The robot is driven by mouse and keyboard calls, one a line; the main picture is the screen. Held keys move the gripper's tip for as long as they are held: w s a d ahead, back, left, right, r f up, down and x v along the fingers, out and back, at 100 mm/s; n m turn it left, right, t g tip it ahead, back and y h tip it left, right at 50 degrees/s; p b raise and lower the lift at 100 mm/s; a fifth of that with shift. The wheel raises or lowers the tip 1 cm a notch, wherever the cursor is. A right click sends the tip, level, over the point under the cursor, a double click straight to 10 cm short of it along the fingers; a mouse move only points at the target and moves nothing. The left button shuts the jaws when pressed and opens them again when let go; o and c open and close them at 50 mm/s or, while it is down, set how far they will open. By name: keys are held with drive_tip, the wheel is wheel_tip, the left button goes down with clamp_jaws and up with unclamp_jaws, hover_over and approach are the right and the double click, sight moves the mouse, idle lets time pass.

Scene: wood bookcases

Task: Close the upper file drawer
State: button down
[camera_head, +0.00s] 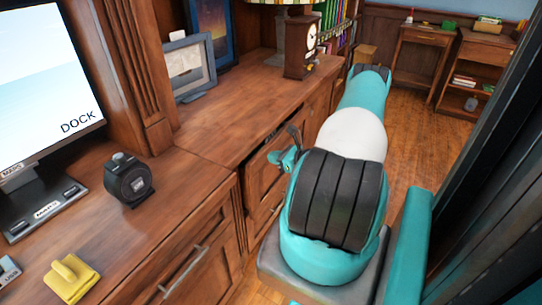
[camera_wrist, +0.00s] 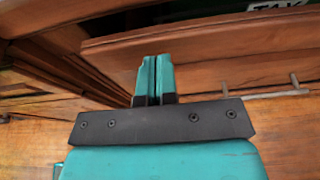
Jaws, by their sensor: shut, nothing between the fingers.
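The upper file drawer (camera_wrist: 215,50) shows in the wrist view as a wooden front crossing the picture. It is partly open: a dark interior with a white lettered label (camera_wrist: 278,7) shows beyond its top edge. Its bar handle (camera_wrist: 275,93) is at the right. In the head view the drawer (camera_head: 262,160) is under the countertop, mostly hidden by my arm. My gripper (camera_wrist: 155,63) is shut and empty, its teal fingertips in front of the drawer front, left of the handle. I cannot tell if they touch it. Part of it shows in the head view (camera_head: 285,158).
The countertop (camera_head: 225,110) holds a clock (camera_head: 303,48), a picture frame (camera_head: 188,66), a dark round device (camera_head: 129,181) and a yellow object (camera_head: 71,278). A closed-looking drawer (camera_head: 185,270) is nearer. Open wooden floor (camera_head: 405,150) lies right of my arm.

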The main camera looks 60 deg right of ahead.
sight(260, 151)
drive_tip(key=shift+w, duration=0.8)
drive_tip(key=w+b, duration=0.1)
drive_tip(key=w, duration=0.3)
drive_tip(key=shift+w+f, duration=0.1)
drive_tip(key=shift+w, duration=0.05)
drive_tip(key=shift+w+r, duration=0.15)
drive_tip(key=shift+r, duration=0.1)
